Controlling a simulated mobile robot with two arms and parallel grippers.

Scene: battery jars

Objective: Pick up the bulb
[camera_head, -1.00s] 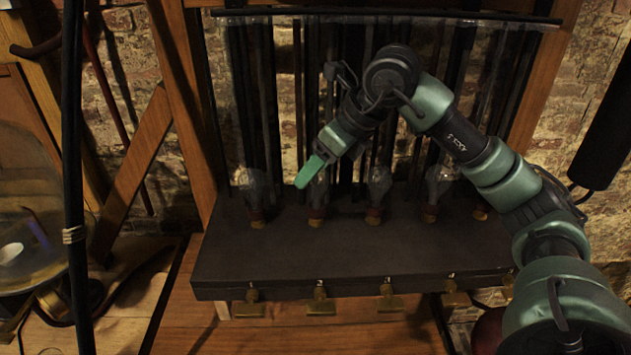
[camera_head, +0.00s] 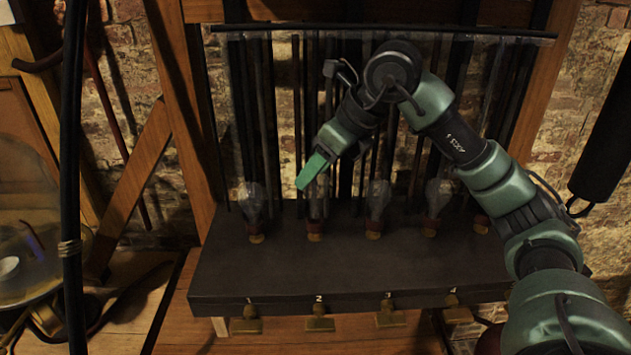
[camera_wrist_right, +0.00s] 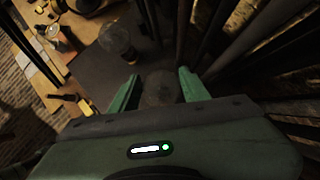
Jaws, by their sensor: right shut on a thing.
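The bulb (camera_head: 319,203), a clear glass bulb with a reddish base, is the second from the left in a row along the dark shelf. Its base appears upright at the shelf's top, above the label 2. My right gripper (camera_head: 312,172) has green fingers and is shut on the upper glass of this bulb, partly hiding it. In the right wrist view the glass bulb (camera_wrist_right: 160,88) lies between the two green fingers. Whether its base touches the shelf is unclear. My left gripper is not in view.
Other bulbs stand beside it, one on the left (camera_head: 253,203) and one on the right (camera_head: 378,204). Dark vertical rods rise close behind the row. The dark shelf (camera_head: 290,268) has brass clamps along its front. A large glass disc (camera_head: 35,230) is at the left.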

